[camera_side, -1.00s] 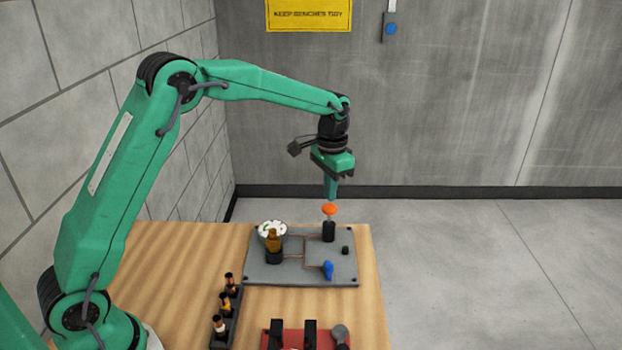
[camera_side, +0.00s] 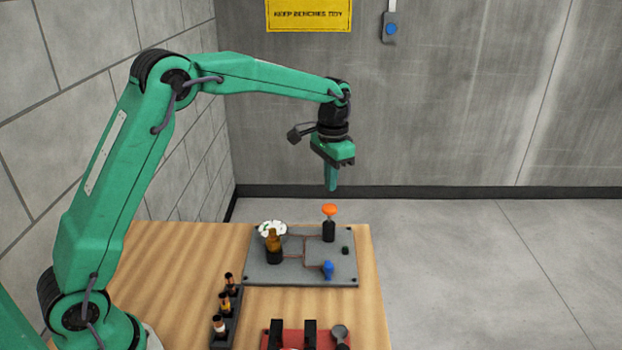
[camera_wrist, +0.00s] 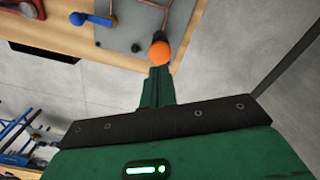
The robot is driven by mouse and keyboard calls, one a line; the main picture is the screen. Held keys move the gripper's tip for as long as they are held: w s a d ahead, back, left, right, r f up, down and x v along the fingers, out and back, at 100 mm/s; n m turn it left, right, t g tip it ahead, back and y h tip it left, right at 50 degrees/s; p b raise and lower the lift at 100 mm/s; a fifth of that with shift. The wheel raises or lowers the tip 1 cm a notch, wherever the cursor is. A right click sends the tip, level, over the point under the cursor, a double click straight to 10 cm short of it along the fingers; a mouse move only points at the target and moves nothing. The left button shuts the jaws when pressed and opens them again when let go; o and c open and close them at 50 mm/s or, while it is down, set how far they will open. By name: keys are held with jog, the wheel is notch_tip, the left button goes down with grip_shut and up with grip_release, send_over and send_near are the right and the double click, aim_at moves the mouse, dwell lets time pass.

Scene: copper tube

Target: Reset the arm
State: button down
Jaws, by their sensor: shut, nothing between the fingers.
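My gripper (camera_side: 331,188) is shut and empty, pointing down above the far right part of the grey plate. It hangs a little above the orange-topped black post (camera_side: 329,210), with a small gap between them in the side view. In the wrist view my shut gripper (camera_wrist: 156,72) covers part of the view just below the orange top (camera_wrist: 160,52). My arm reaches out over the bench from the left.
The grey plate (camera_side: 300,278) carries copper tubing, a blue piece (camera_side: 328,268), an amber bottle (camera_side: 273,241) and a white round item (camera_side: 272,228). A rack of small bottles (camera_side: 226,315) and a red tray (camera_side: 270,336) stand nearer. Air above the bench is clear.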

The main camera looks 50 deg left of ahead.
jog(key=shift+s+r, duration=0.35)
jog(key=shift+r, duration=0.2)
jog(key=s+r+n+t, duration=0.1)
jog(key=s+r, duration=0.4)
jog(key=s, duration=0.2)
jog(key=s+r+t, duration=0.2)
jog(key=s+r, duration=0.3)
jog(key=s, duration=0.2)
jog(key=s+f+n+t, duration=0.2)
jog(key=s, duration=1.4)
jog(key=shift+s+a+f+t, duration=0.3)
jog(key=shift+a+f, duration=0.05)
jog(key=shift+f, duration=0.05)
